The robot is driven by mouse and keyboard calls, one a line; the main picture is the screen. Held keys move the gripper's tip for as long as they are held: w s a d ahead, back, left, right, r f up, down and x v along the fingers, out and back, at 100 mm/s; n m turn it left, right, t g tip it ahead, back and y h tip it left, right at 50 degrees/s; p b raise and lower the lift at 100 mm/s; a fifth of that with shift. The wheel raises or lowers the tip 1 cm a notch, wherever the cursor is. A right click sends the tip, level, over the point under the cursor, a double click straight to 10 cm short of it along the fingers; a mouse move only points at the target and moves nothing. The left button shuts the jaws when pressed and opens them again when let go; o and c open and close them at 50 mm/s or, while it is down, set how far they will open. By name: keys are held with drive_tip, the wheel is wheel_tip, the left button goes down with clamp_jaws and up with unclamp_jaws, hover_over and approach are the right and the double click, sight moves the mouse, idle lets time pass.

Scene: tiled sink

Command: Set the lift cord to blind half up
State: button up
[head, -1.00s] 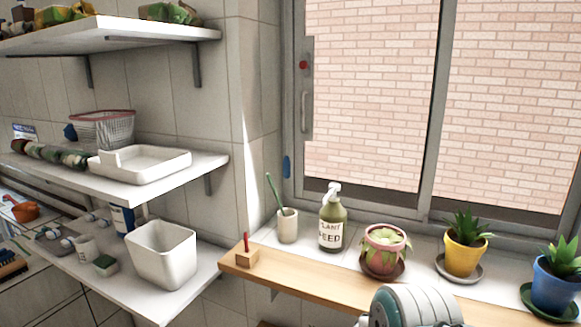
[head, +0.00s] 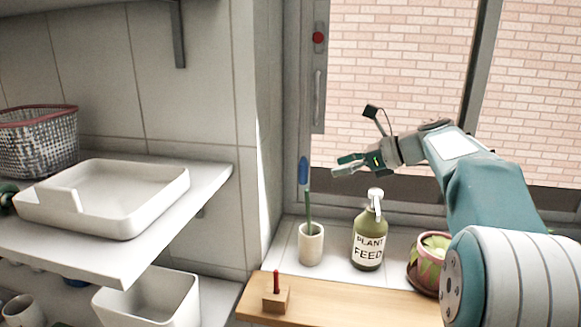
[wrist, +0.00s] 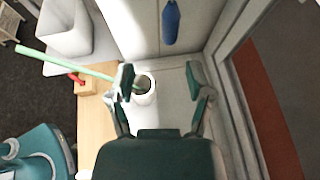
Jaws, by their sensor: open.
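A blue elongated pull (head: 303,172) hangs by the window's left frame, and it also shows at the top of the wrist view (wrist: 170,22). It looks like the end of the lift cord; I cannot make out the cord itself, and no blind shows. My gripper (head: 345,165) is open and empty, just right of the pull in the head view. In the wrist view my gripper (wrist: 160,80) has its two fingers spread, with the pull beyond them and apart from them.
A cup (head: 311,245) with a green stick stands below the pull. A plant feed bottle (head: 369,240) and a potted plant (head: 430,262) stand along the sill. A wooden block (head: 275,298) with a red peg is in front. Shelves (head: 215,185) fill the left.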

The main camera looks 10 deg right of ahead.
sight(304, 173)
drive_tip(key=shift+m, duration=0.3)
drive_tip(key=x, duration=1)
drive_tip(key=shift+w+r, duration=0.1)
drive_tip(key=shift+w, duration=0.35)
drive_tip(key=shift+w+d, duration=0.1)
drive_tip(key=shift+d, duration=0.6)
drive_tip(key=c, duration=0.6)
drive_tip(key=shift+a, duration=0.15)
clamp_jaws()
drive_tip(key=shift+a, duration=0.1)
